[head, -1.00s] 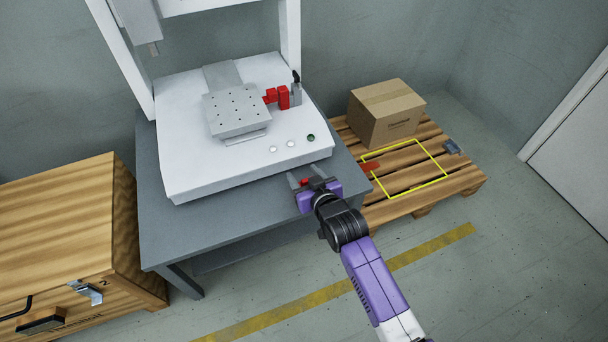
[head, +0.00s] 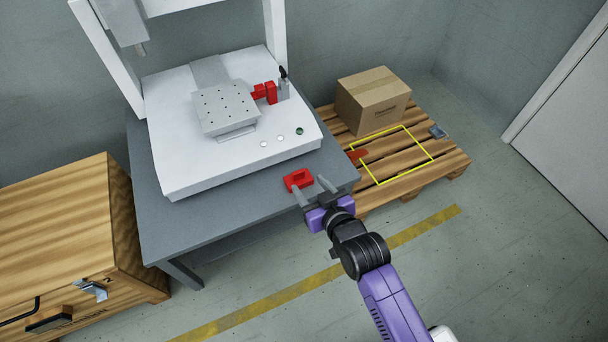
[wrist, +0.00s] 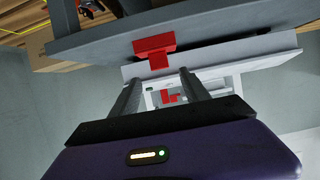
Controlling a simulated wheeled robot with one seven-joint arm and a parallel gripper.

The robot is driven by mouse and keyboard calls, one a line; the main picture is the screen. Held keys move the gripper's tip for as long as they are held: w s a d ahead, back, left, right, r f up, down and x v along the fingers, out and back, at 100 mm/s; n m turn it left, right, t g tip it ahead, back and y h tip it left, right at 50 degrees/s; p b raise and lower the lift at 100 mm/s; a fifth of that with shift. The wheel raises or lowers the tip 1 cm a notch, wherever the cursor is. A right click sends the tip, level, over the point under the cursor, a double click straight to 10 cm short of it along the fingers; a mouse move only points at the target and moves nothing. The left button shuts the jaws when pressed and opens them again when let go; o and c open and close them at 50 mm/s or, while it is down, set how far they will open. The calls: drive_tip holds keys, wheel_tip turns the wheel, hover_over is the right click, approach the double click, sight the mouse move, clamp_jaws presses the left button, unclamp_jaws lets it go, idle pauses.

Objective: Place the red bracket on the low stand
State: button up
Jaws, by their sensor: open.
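The red bracket (head: 298,179) rests on the front right part of the low grey stand (head: 230,210) beneath the white gantry machine. My gripper (head: 309,188) is open, its two grey fingers pointing at the bracket from the front edge. The bracket sits just beyond the fingertips and nothing shows between them. In the wrist view, the bracket (wrist: 153,50) lies ahead of the open fingers (wrist: 158,82), apart from them.
The white gantry machine (head: 180,165) fills most of the stand, with another red part (head: 264,92) by its plate. A pallet (head: 440,165) with a cardboard box (head: 372,98) and yellow outline stands at right. A wooden crate (head: 60,230) stands left.

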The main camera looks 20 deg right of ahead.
drive_tip(key=shift+s+r, duration=0.2)
drive_tip(key=shift+s, duration=0.2)
drive_tip(key=s+a+r, duration=0.1)
drive_tip(key=s+r, duration=0.1)
drive_tip(key=s, duration=1.8)
drive_tip(key=s+d+r+t, duration=0.1)
drive_tip(key=s+r, duration=1.2)
drive_tip(key=s, duration=0.1)
drive_tip(key=shift+r, duration=0.15)
